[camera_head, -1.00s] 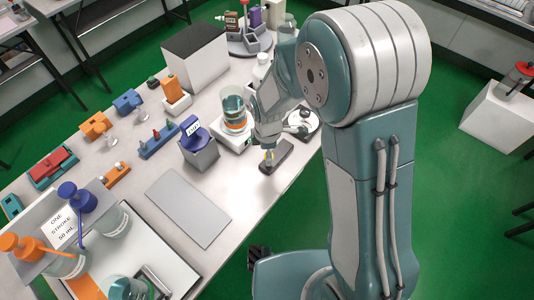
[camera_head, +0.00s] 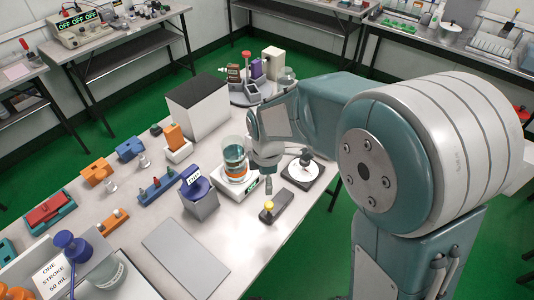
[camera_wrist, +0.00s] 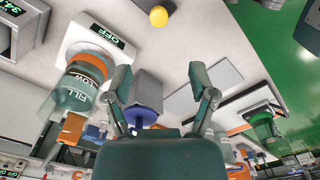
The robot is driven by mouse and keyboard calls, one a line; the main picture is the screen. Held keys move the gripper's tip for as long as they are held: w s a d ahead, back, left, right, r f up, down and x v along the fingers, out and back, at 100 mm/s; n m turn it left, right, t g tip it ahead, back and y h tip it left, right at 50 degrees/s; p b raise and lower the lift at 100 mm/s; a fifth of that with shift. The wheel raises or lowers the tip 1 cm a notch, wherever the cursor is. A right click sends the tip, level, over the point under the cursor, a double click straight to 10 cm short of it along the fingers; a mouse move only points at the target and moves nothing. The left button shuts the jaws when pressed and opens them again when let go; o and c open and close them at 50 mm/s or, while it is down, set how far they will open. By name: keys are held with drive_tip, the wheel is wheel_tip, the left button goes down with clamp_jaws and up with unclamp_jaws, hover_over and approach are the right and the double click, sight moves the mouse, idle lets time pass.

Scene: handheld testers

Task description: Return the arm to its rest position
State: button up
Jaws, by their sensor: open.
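My gripper (camera_wrist: 160,85) is open and empty in the wrist view, its two fingers spread apart. In the head view my gripper (camera_head: 268,184) hangs over the table, just behind a dark grey device with a yellow knob (camera_head: 267,206). The yellow knob also shows in the wrist view (camera_wrist: 158,16), beyond the fingers and apart from them. My arm is bent and reaches out over the table from the right; its large upper joint fills the right of the head view.
A round device (camera_head: 303,172) is close right. A blue-topped grey holder (camera_head: 200,197), a white box (camera_head: 200,107) and a flat grey plate (camera_head: 185,257) share the table (camera_head: 235,243).

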drive_tip(key=s+d+r+m+t, duration=0.5)
drive_tip(key=s+d+r+m, duration=1)
drive_tip(key=m, duration=0.4)
drive_tip(key=shift+s+d+r+t, duration=0.3)
drive_tip(key=shift+s+r, duration=0.15)
drive_tip(key=shift+r, duration=0.1)
